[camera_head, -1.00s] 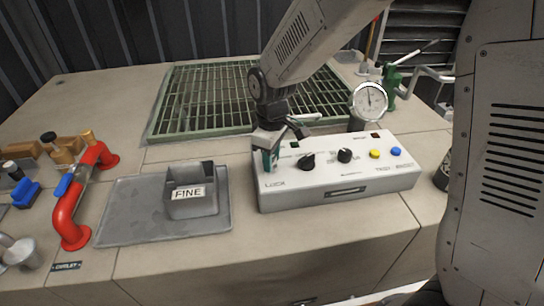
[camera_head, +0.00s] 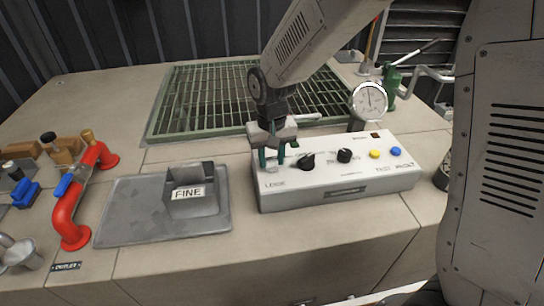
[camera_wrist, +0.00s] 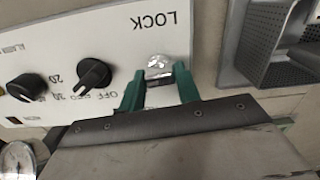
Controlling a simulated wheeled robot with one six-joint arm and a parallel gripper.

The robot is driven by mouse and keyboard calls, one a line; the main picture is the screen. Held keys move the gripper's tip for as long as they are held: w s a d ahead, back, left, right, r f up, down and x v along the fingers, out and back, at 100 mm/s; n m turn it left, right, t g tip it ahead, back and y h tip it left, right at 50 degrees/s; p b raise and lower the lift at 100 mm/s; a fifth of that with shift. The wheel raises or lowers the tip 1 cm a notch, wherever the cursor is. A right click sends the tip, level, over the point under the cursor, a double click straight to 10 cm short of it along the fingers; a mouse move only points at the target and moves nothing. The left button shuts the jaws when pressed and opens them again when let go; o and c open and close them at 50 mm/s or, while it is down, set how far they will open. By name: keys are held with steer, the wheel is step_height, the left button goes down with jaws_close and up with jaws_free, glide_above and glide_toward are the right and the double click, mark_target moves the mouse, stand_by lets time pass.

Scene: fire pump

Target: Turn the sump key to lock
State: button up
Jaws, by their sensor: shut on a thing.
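The sump key (camera_wrist: 158,65) is a small silvery piece beside the word LOCK at one end of the white control panel (camera_head: 340,178). In the wrist view the two green fingers of my gripper (camera_wrist: 158,86) stand on either side of it, shut on it. In the head view my gripper (camera_head: 272,161) points down over the panel's left end, its fingers side by side, and the key is hidden there. Which way the key points is hard to tell.
Two black knobs (camera_head: 307,161), a yellow button (camera_head: 375,154) and a blue button (camera_head: 396,152) are on the panel. A grey plate with a box marked FINE (camera_head: 190,192) lies left of it. A green grating (camera_head: 200,100) and a gauge (camera_head: 369,100) are behind.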

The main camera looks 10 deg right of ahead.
mark_target(272, 158)
steer(key=shift+m, duration=0.7)
steer(key=o, duration=1)
step_height(272, 158, up, 8)
steer(key=shift+f, duration=0.1)
